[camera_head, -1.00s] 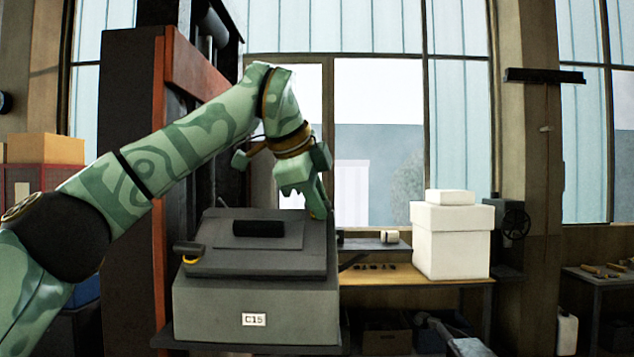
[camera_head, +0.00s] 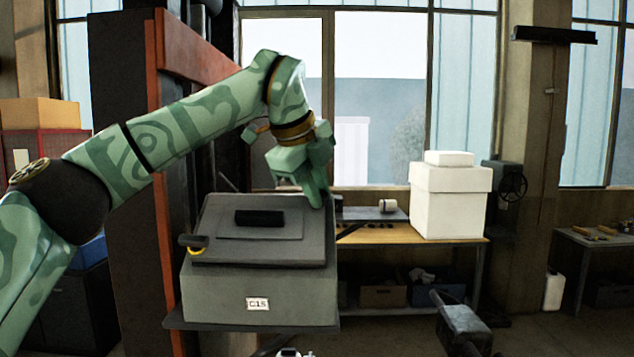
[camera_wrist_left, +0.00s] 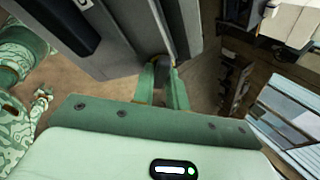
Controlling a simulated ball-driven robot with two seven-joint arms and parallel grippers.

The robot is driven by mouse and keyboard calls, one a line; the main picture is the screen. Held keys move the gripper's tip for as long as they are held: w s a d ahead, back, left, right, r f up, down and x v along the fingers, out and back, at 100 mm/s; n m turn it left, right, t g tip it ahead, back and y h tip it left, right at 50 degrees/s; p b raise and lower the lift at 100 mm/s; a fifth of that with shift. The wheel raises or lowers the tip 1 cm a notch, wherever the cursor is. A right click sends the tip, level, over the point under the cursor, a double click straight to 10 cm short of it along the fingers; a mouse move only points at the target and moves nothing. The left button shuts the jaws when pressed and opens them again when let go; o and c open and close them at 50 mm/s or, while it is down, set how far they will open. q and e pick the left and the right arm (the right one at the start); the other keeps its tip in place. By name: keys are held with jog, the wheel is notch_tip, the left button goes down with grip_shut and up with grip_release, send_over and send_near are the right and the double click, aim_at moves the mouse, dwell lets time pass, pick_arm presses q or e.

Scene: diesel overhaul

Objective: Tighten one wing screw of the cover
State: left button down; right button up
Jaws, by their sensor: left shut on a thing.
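The grey box (camera_head: 262,295) carries a C15 label, and a dark grey cover (camera_head: 215,253) lies on top of it. A wing screw (camera_head: 193,242) with a dark head and a yellow ring sits at the cover's left front corner. My left gripper (camera_head: 317,201) reaches down at the cover's right edge. In the left wrist view my left gripper (camera_wrist_left: 164,72) is shut on a small dark wing screw (camera_wrist_left: 159,61) beside the cover's edge. The fingers hide most of this screw.
A red-brown frame (camera_head: 158,130) stands behind my left arm. A workbench (camera_head: 385,234) with a white lidded box (camera_head: 447,213) is behind to the right. A grey metal object (camera_head: 462,322) stands at the lower right. The floor between is clear.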

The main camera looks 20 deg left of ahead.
pick_arm(q)
jog(key=m+p, duration=0.1)
jog(key=p, duration=0.1)
jog(key=m+g+p, duration=0.1)
jog(key=shift+d+r+p, duration=0.1)
jog(key=shift+r+p, duration=0.25)
jog(key=shift+p, duration=0.05)
jog(key=shift+f+m+y+b, duration=0.4)
jog(key=shift+f+m, duration=0.1)
jog(key=shift+m, duration=0.3)
jog(key=m+g+y, duration=0.1)
jog(key=m, duration=0.3)
jog(key=shift+m+g+y, duration=0.4)
jog(key=shift+m, duration=0.8)
jog(key=c, duration=1.3)
grip_release()
jog(key=shift+o, duration=0.2)
jog(key=shift+r, duration=0.1)
